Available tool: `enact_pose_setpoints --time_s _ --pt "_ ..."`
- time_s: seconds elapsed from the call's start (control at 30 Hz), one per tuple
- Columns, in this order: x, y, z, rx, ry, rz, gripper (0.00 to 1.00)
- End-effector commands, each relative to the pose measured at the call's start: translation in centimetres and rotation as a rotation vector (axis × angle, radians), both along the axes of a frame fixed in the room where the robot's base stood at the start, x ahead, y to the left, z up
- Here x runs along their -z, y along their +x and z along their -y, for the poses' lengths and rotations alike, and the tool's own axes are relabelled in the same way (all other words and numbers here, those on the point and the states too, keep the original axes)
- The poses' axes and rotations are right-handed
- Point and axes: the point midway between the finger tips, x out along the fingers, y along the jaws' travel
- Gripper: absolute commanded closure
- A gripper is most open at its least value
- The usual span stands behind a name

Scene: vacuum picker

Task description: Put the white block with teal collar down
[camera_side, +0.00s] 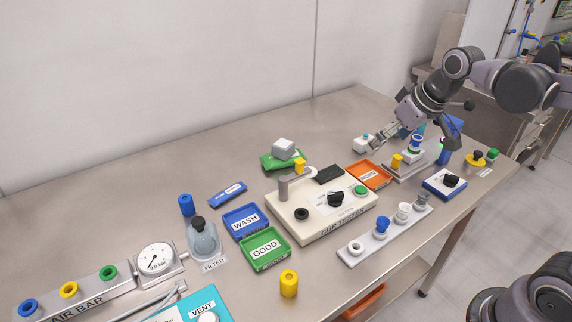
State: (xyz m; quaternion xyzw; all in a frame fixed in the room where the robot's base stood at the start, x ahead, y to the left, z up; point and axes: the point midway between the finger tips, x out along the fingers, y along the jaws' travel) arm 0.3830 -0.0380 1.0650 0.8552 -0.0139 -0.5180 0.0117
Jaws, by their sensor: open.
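The white block with teal collar (362,146) sits on the steel table toward the back right, with its teal part on top. My gripper (376,139) is open and comes down from the upper right. Its fingertips are just to the right of the block. I cannot tell whether they touch it. Nothing shows held between the fingers.
The orange tray (372,188) lies in front of the block, and a grey stand with a yellow piece (397,160) is to its right. The cream cup tester (310,222) stands nearer the middle.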

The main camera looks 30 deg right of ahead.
Motion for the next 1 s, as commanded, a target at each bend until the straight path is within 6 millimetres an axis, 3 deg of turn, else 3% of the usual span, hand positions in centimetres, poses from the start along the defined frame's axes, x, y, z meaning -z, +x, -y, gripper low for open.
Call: enact_pose_setpoints --time_s 0.03,0.2,0.4,1.0 --pt "0.7 -1.5 -0.8 -0.006 0.003 0.019 0.12" --pt "3.0 -5.3 -2.6 -0.011 0.016 0.084 0.12" --pt "5.0 -7.6 -3.6 -0.014 0.03 0.13 0.12" --pt "5.4 -8.0 -3.8 -0.014 0.033 0.14 0.12"
